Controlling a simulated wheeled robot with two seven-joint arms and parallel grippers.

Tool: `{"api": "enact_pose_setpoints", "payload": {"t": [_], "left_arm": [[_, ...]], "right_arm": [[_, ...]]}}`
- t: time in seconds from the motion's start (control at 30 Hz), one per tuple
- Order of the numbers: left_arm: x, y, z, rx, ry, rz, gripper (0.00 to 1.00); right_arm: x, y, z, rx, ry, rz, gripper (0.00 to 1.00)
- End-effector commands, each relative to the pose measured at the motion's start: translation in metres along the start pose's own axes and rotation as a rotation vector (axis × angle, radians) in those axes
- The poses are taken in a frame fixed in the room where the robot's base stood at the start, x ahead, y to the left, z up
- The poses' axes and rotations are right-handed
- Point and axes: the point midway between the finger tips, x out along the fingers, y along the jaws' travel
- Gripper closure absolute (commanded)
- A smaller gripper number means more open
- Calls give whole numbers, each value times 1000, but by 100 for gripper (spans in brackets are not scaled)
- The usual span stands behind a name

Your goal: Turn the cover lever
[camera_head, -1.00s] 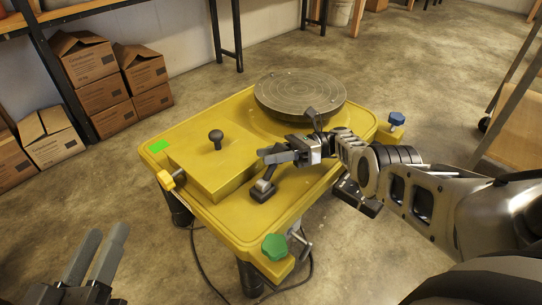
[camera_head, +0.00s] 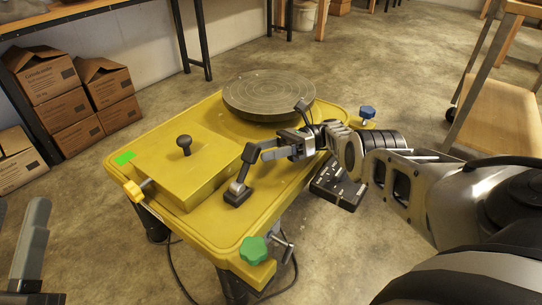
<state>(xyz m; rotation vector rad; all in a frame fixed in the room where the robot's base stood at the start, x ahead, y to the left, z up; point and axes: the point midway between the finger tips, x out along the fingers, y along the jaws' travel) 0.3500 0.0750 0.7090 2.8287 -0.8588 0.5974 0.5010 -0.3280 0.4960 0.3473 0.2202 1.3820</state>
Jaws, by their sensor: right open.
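A dark lever (camera_head: 239,186) stands on a small block on the yellow table, in front of the box-like yellow cover (camera_head: 190,180). Its handle leans up and to the right. My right gripper (camera_head: 263,153) is open and reaches in from the right, with its fingertips at the upper end of the lever. I cannot tell whether they touch it. The cover has a black knob (camera_head: 184,145) on top. My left gripper (camera_head: 22,240) is at the lower left edge, partly cut off, far from the lever, with its fingers apart and empty.
A round grey wheel plate (camera_head: 268,97) sits at the table's back. A yellow knob (camera_head: 134,190), green knob (camera_head: 253,250) and blue knob (camera_head: 367,112) are at its edges. A black control box (camera_head: 338,186) is below my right arm. Cardboard boxes (camera_head: 75,100) stand at left.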

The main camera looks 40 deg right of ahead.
Motion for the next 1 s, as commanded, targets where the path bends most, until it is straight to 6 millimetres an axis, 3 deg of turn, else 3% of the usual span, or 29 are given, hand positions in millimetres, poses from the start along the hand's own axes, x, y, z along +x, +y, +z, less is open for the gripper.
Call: {"api": "enact_pose_setpoints", "payload": {"t": [0.3,0.83,1.0], "left_arm": [[3,8,-28,190,193,67,64],[3,8,-28,188,192,65,64],[6,8,-34,188,192,65,64]], "right_arm": [[-20,0,0,1,0,0,43],[-21,0,0,-3,7,-4,43],[-32,-16,-8,-134,195,-97,43]]}}
